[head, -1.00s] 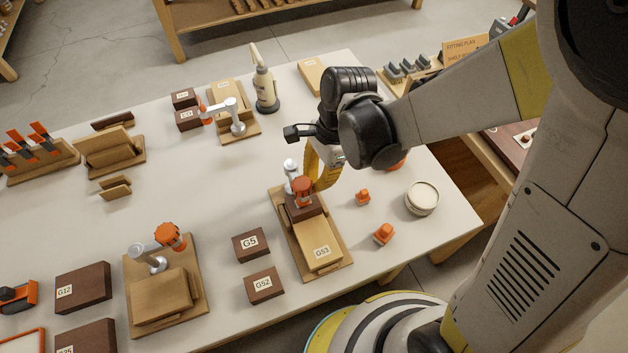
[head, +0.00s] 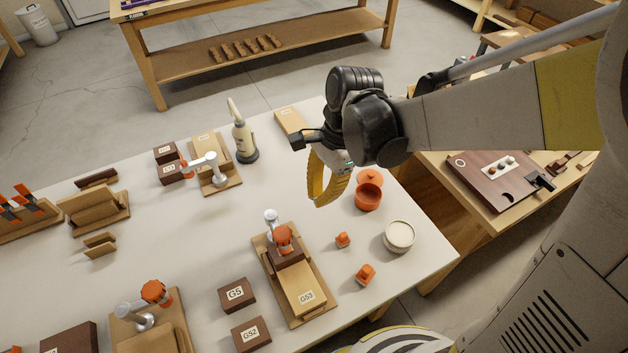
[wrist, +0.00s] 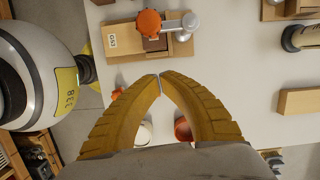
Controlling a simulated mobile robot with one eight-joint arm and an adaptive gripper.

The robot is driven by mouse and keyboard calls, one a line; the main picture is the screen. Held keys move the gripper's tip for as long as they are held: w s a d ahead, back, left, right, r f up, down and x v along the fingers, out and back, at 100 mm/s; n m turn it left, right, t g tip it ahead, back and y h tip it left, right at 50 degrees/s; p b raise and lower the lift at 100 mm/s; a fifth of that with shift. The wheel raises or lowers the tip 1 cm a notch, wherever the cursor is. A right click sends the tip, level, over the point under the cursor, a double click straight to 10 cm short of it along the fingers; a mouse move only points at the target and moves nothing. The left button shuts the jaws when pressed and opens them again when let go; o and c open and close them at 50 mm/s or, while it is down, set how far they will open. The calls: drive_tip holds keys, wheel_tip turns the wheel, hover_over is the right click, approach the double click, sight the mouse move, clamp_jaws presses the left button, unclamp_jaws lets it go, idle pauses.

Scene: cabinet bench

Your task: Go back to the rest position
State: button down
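My gripper (head: 322,199) has yellow ribbed fingers and hangs above the white bench, behind and right of the G53 fixture (head: 305,298). In the wrist view its fingertips (wrist: 160,76) meet, with nothing visible between them. The G53 fixture also shows in the wrist view (wrist: 125,38), apart from the fingertips. An orange-knobbed clamp (head: 282,240) sits over a dark block on that fixture.
An orange pot (head: 368,197), a round cream-topped tin (head: 399,236) and two small orange pieces (head: 365,274) stand right of the fixture. Blocks G5 (head: 236,294) and G52 (head: 251,334) lie left of it. A bottle (head: 243,142) stands farther back.

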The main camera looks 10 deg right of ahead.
idle(0.4)
drive_tip(key=s+d+r+n+t+h, duration=0.1)
drive_tip(key=s+d+r+n+t, duration=0.1)
drive_tip(key=d+r+n+t, duration=0.2)
drive_tip(key=s+d+r+n+t+h, duration=0.1)
drive_tip(key=s+d+r+n+t, duration=0.2)
drive_tip(key=d+r+n, duration=0.3)
drive_tip(key=d+n+t, duration=0.1)
drive_tip(key=d+n, duration=0.1)
drive_tip(key=n, duration=0.1)
drive_tip(key=shift+s+d+h, duration=0.15)
drive_tip(key=shift+s+h, duration=0.1)
drive_tip(key=shift+h, duration=0.05)
